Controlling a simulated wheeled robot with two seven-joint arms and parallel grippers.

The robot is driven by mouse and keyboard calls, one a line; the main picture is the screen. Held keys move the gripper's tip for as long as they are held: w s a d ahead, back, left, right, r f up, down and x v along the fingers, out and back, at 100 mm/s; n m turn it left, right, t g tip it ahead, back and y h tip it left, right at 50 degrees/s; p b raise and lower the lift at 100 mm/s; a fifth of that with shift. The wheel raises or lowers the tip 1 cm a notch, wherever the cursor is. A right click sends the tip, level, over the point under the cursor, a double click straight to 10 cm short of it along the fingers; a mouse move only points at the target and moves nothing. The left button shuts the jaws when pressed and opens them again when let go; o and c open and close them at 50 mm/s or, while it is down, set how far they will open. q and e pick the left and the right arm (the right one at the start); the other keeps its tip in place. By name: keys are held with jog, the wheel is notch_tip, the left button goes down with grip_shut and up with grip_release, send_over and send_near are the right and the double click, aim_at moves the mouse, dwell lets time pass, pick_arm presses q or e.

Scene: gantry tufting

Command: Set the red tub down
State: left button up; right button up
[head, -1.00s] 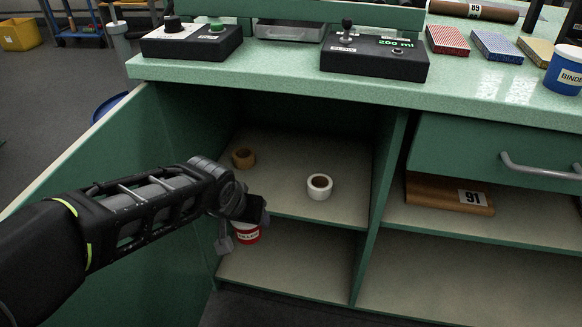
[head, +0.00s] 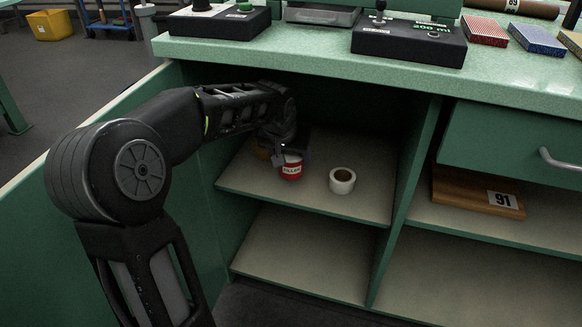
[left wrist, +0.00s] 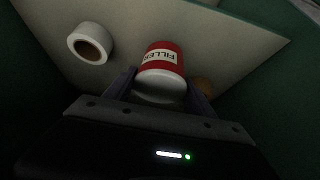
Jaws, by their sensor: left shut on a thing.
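The red tub (head: 291,171) has a white lid and a label reading FILLER. It is at the upper shelf (head: 352,209) inside the open cupboard, left of the white tape roll. My left gripper (head: 283,152) is shut on it. In the left wrist view the tub (left wrist: 163,58) sits between the two fingers (left wrist: 160,88), its lid end toward the camera. Whether its base touches the shelf I cannot tell. My right gripper is not in view.
A white tape roll (head: 342,181) stands on the shelf just right of the tub. A brown roll (head: 263,151) is partly hidden behind my gripper. The lower shelf (head: 300,255) is empty. The cupboard's divider (head: 404,205) bounds the right side.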

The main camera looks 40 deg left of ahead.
aim_at(291, 166)
pick_arm(q)
jog(key=shift+f+b, duration=1.2)
jog(key=shift+f, duration=0.55)
jog(key=shift+f, duration=0.1)
jog(key=shift+f, duration=0.15)
jog(key=o, duration=1.6)
